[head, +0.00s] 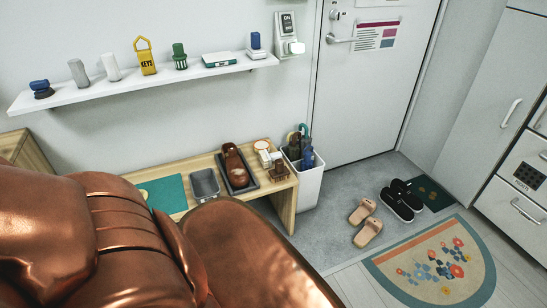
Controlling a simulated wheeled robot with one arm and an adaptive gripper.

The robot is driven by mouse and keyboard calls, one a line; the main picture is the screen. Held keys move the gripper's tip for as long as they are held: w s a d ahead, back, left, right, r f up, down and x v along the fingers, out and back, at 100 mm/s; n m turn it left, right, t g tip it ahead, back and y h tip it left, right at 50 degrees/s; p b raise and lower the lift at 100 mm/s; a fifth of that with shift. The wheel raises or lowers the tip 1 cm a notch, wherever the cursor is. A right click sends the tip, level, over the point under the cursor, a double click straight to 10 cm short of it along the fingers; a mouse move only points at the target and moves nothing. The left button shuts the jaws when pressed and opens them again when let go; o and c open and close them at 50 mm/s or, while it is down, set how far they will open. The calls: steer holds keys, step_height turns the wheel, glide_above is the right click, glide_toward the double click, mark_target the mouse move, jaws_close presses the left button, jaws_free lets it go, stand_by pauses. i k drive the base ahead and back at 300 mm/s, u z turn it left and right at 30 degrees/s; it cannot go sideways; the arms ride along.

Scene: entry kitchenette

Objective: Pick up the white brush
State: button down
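I cannot tell for certain which thing is the white brush. Small pale and brown items stand close together at the right end of the wooden bench (285,192): a round tin with a pale lid (262,146), a small white-topped piece (276,156) and a brown block-like piece (280,171). The white-topped piece may be the brush. A plain white upright object (111,67) stands on the wall shelf (70,96). My copper-coloured arm fills the lower left and hides part of the bench. My gripper is not in view.
A dark tray with brown shoes (236,168), a grey bin (204,184) and a teal mat (163,194) lie on the bench. A white umbrella stand (309,186) stands against its right end. Sandals (364,218) and dark shoes (402,200) lie on the floor near the door.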

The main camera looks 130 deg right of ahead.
mark_target(266, 158)
steer(key=z, duration=4)
steer(key=k, duration=0.35)
steer(key=z, duration=0.8)
steer(key=i, duration=0.7)
steer(key=u, duration=0.85)
steer(key=i, duration=0.55)
steer(key=u, duration=0.55)
